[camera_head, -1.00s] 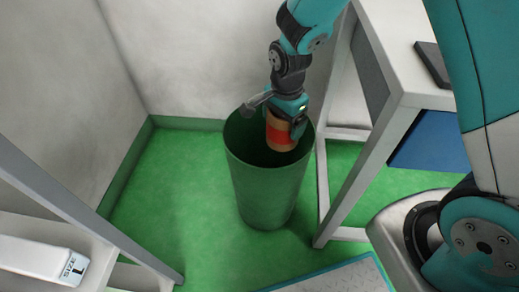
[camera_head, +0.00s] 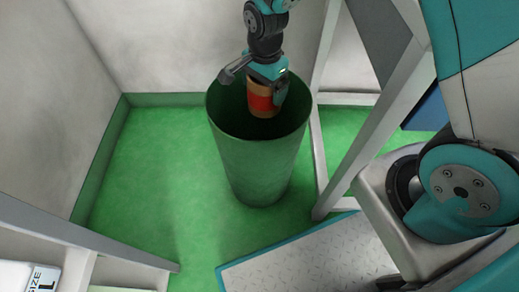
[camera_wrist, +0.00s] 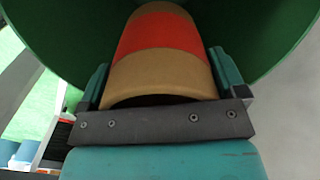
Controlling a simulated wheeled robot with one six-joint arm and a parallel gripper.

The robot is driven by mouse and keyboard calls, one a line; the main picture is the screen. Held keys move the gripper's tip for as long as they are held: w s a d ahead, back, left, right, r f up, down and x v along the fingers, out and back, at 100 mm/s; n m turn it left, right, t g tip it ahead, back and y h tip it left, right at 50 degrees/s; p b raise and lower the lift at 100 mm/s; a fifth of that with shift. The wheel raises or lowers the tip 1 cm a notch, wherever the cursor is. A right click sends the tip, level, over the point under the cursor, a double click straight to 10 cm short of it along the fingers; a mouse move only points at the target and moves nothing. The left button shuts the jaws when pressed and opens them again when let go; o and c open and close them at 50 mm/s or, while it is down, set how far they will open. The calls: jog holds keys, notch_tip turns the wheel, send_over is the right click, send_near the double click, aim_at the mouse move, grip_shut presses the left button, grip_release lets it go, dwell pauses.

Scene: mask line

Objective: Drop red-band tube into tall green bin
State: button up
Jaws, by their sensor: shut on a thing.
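The tall green bin (camera_head: 258,160) stands upright on the green floor near the wall, its mouth open upward. My gripper (camera_head: 266,92) is over the bin's mouth, pointing down, and shut on the red-band tube (camera_head: 262,104). The tube is tan with a red band, and its lower part appears within the bin's opening. In the wrist view the tube (camera_wrist: 160,70) sits between the two teal fingers, with the green inner wall of the bin (camera_wrist: 70,30) around its far end. The bottom of the bin is hidden.
A white-legged table (camera_head: 375,120) stands just right of the bin. A grey textured plate with a teal edge (camera_head: 310,262) lies in front. A shelf with a white box (camera_head: 28,276) is at the lower left. Pale walls are behind and left; the floor left of the bin is clear.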

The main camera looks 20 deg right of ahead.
jog(key=shift+f, duration=0.1)
jog(key=o, duration=0.7)
jog(key=shift+c, duration=0.2)
notch_tip(320, 180, up, 18)
jog(key=p, duration=0.6)
jog(key=shift+f+p, duration=0.25)
jog(key=shift+p, duration=0.05)
